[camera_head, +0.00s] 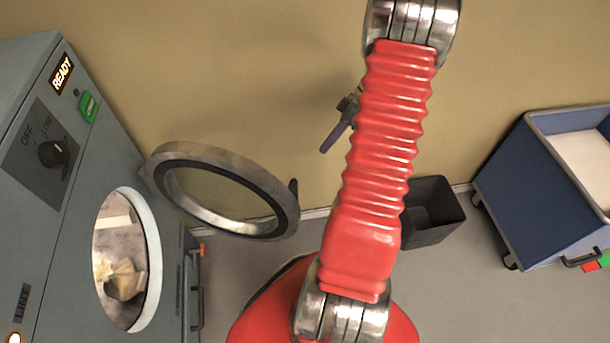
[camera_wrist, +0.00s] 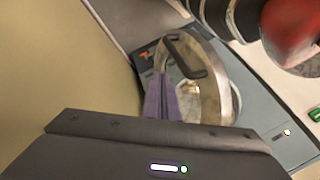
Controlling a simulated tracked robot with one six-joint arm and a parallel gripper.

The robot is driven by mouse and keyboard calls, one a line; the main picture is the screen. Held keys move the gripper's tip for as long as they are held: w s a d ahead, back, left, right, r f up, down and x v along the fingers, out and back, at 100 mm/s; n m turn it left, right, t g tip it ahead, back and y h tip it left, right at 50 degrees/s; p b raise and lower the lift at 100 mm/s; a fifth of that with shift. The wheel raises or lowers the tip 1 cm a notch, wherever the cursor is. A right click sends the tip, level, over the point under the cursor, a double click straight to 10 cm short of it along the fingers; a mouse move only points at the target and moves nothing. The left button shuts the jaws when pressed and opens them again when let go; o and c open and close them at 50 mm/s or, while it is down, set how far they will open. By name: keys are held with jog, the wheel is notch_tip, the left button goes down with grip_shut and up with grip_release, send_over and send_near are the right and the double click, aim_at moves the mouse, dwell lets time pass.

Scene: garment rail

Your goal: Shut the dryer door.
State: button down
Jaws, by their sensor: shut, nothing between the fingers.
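The grey dryer (camera_head: 60,230) stands at the left in the head view. Its round door (camera_head: 165,155) is swung wide open on the right side of the opening (camera_head: 155,250), and its handle (camera_head: 294,187) is on the far right of the ring. Pale laundry (camera_head: 122,280) shows inside the drum. My gripper (camera_head: 325,148) is shut and empty, to the right of the door and apart from it in the head view, partly hidden behind my red arm. In the wrist view the purple fingers (camera_wrist: 160,95) point toward the door (camera_wrist: 222,95) with its dark handle (camera_wrist: 180,58).
A dark bin (camera_head: 435,215) stands by the wall behind my arm. A blue cart (camera_head: 540,185) is at the right. The beige wall lies close behind the door.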

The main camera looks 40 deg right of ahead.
jog(key=shift+f, duration=0.1)
dwell(0.3)
jog(key=a+f, duration=0.8)
jog(key=a, duration=0.1)
jog(key=shift+w+a, duration=0.2)
jog(key=shift+w, duration=0.1)
